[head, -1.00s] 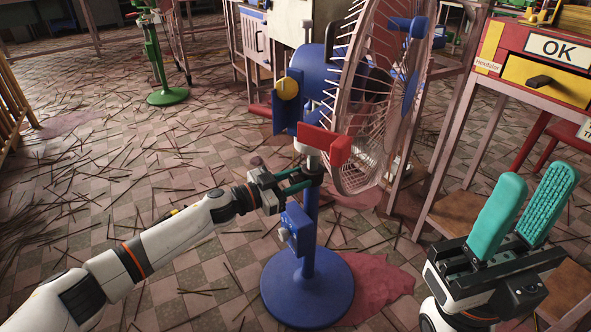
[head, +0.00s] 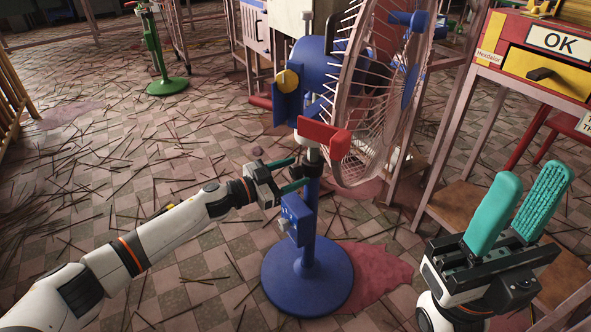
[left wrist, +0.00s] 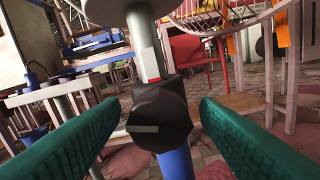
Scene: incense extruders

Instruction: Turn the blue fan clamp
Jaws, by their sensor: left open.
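The blue fan (head: 312,62) stands on a blue pole with a round blue base (head: 307,275). Its clamp is a black collar with a knob (head: 306,171), between the grey upper tube and the blue pole. In the left wrist view the dark faceted knob (left wrist: 158,113) faces the camera, with a slot-like mark on it. My left gripper (head: 287,174) is open at the clamp, with its teal fingers pointing at it. In the left wrist view the fingers (left wrist: 160,118) lie on either side of the knob, with gaps. My right gripper (head: 533,190) is open and empty, pointing up.
A red block (head: 322,136) and the wire fan cage (head: 365,110) are above the clamp. A blue box (head: 296,220) is on the pole below. A red cabinet (head: 505,45) stands at right. A green stand (head: 167,87) is at the back left. Sticks litter the tiled floor.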

